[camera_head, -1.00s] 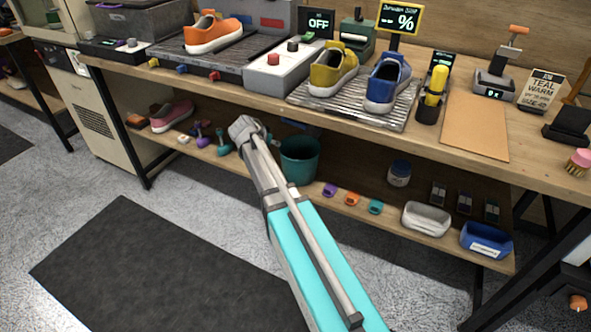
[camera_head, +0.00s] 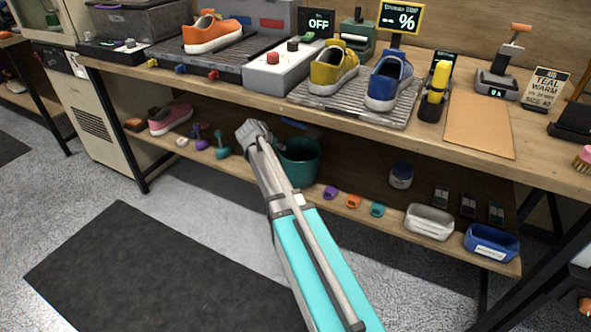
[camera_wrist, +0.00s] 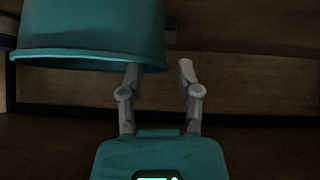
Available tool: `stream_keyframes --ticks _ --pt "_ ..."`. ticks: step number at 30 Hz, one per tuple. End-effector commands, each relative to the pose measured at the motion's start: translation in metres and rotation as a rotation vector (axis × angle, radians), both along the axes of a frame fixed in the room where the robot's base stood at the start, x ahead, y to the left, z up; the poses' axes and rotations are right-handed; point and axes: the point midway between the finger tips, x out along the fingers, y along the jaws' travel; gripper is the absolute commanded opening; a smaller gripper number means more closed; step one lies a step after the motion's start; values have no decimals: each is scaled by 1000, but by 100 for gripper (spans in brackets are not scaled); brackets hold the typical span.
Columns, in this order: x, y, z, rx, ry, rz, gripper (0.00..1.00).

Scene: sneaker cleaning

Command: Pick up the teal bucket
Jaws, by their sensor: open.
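The teal bucket (camera_head: 302,168) stands on the lower shelf in the head view, partly hidden by my arm. In the wrist view the bucket (camera_wrist: 90,30) fills the upper left, with its rim towards the bottom of the picture. My gripper (camera_wrist: 160,70) is open and empty, its two grey fingers apart. The left finger's tip overlaps the bucket's rim in the picture; I cannot tell whether they touch. The right finger is clear of the bucket. In the head view my arm reaches to the bucket's left side, and the fingers cannot be made out.
The tabletop (camera_head: 470,165) overhangs the lower shelf (camera_head: 395,222). Teal and purple brushes (camera_head: 221,146) lie left of the bucket. Small coloured pieces (camera_head: 353,201) lie right of it, then a white tub (camera_head: 429,221) and a blue tub (camera_head: 491,243).

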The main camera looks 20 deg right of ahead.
Motion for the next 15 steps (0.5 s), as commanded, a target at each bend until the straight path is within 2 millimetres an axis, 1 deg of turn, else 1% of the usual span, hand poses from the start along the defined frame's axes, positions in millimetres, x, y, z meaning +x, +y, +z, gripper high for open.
stream_keyframes --ticks 9,15 --pt "14 -16 -23 0 -1 -1 44" --pt "20 -25 -33 0 0 0 44"
